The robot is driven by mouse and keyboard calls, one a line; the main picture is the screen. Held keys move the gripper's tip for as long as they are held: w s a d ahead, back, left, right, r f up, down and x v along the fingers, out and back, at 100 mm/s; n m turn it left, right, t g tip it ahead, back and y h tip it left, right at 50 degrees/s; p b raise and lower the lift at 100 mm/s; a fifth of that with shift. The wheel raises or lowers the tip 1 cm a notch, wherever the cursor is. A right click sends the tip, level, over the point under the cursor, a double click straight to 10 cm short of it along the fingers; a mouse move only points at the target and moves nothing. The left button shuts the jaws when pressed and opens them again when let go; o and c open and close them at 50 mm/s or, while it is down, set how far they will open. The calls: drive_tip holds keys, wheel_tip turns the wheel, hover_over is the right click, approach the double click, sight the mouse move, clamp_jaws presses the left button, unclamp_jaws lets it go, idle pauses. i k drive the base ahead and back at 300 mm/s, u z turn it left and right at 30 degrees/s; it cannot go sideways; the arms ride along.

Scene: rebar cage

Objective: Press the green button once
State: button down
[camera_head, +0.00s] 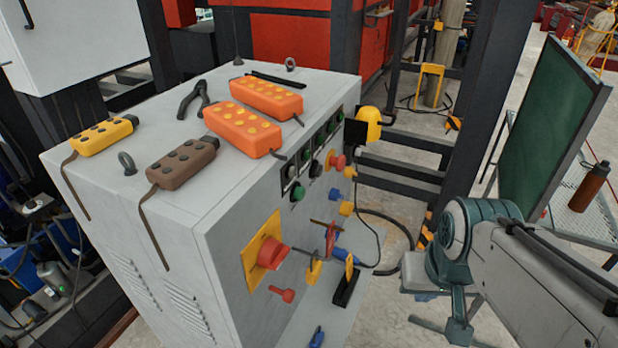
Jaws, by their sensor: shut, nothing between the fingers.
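A round green button (297,194) sits on the upper front of a grey control cabinet (232,215), low in a cluster of small switches. More green round buttons (306,155) sit above and to its right. My arm comes in from the lower right, with a teal joint at its end. My gripper (460,332) seems to be the narrow teal part hanging below that joint. It is shut and empty, well to the right of the panel and apart from it. Its fingertips are small and hard to make out.
A red rotary switch on a yellow plate (262,252), a red button (338,161) and blue and yellow knobs protrude from the panel. Orange pendants (242,130), a brown one (181,163) and pliers lie on top. Dark posts and a green board (556,128) stand at right.

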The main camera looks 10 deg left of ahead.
sight(299, 194)
drive_tip(key=z, duration=1.75)
drive_tip(key=k, duration=1.35)
drive_tip(key=u, duration=1.85)
drive_tip(key=i, duration=0.5)
drive_tip(key=u, duration=0.1)
